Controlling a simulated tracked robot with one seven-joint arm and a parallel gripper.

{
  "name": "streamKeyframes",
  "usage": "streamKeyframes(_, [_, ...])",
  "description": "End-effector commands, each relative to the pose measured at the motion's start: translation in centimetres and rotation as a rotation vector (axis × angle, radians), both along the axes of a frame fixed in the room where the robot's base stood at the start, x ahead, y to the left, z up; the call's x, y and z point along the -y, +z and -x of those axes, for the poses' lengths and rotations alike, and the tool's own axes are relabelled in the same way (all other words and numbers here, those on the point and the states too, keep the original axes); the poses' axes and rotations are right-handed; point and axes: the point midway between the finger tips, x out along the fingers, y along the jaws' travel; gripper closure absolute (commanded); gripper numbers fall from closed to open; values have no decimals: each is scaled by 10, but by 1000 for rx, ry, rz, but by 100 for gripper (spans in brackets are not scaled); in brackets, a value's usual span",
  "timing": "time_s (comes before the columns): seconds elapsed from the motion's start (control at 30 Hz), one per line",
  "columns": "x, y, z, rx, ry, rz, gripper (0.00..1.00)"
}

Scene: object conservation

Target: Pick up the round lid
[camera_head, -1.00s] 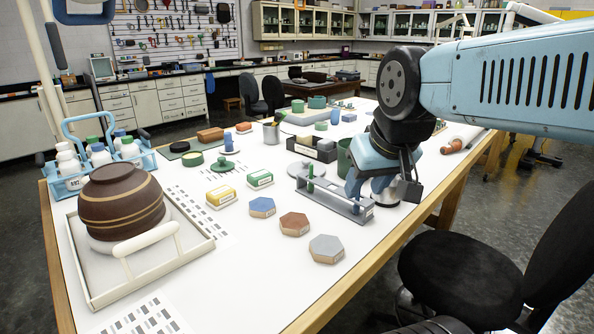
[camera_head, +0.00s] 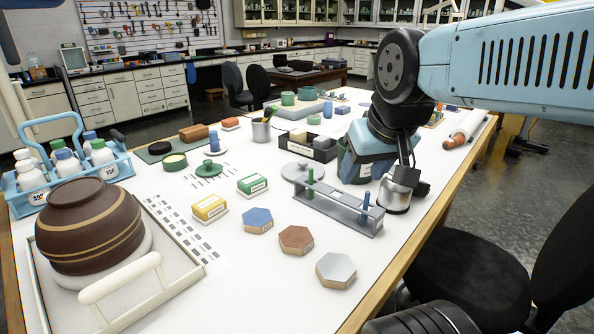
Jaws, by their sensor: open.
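Two round knobbed pieces look like lids. A grey round lid (camera_head: 296,172) lies on the table just behind a grey rack, which hides part of it. A smaller green round lid (camera_head: 209,169) lies farther left on a printed sheet. My gripper (camera_head: 362,156) is at the right side of the table, right of the grey lid and apart from both lids. It overlaps a dark green container in the picture. It is open, and I see nothing held in it. Its fingertips are not clearly visible.
The grey rack (camera_head: 338,207) holds upright tubes. A silver cylinder (camera_head: 396,197) stands at its right end. A black tray (camera_head: 322,153) is behind the grey lid. Hexagonal blocks (camera_head: 296,239) lie in front. A brown pot (camera_head: 88,225) sits on a tray at left.

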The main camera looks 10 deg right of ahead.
Motion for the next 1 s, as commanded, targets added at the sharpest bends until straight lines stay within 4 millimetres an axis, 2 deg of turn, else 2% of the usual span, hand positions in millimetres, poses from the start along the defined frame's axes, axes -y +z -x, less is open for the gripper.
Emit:
streamKeyframes(0.03, [0,1,-3,-3,-1,-6,43])
streamKeyframes(0.1, [2,3,-11,-11,-9,-23,36])
streamKeyframes(0.27, [6,10,-48,-45,-57,-86,36])
streamKeyframes(0.47, [11,10,-111,-102,-154,-152,36])
streamKeyframes(0.67, [10,-1,-176,-151,-268,-171,36])
streamKeyframes(1.0, [-9,-28,-279,-163,-463,-107,36])
